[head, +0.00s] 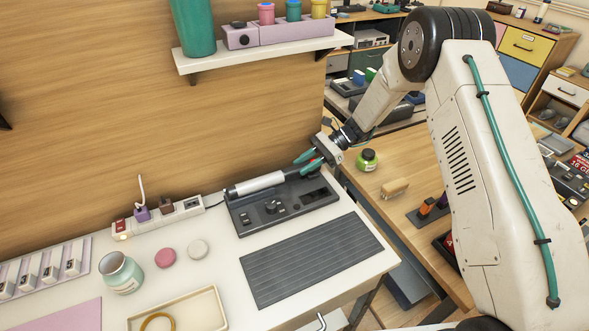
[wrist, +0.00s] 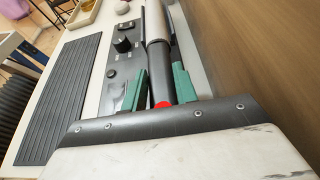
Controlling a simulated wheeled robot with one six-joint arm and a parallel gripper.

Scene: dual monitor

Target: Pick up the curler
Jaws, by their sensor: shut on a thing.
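The curler (head: 258,183) has a pale grey barrel and a dark handle. It lies along the back edge of a dark control panel (head: 252,221) on the white desk, near the wooden wall. My gripper (head: 306,162) is at the curler's right end, with its green fingers on either side of the dark handle. In the wrist view my gripper (wrist: 159,88) is shut on the handle of the curler (wrist: 158,65). A red end of the handle shows between the fingers. I cannot tell whether the curler is clear of the panel beneath.
A ribbed dark mat (head: 312,262) lies in front of the panel. A power strip (head: 165,215) is to the left. A cream tray (head: 205,309) and a jar (head: 120,272) stand further left. A shelf (head: 262,52) with containers hangs above.

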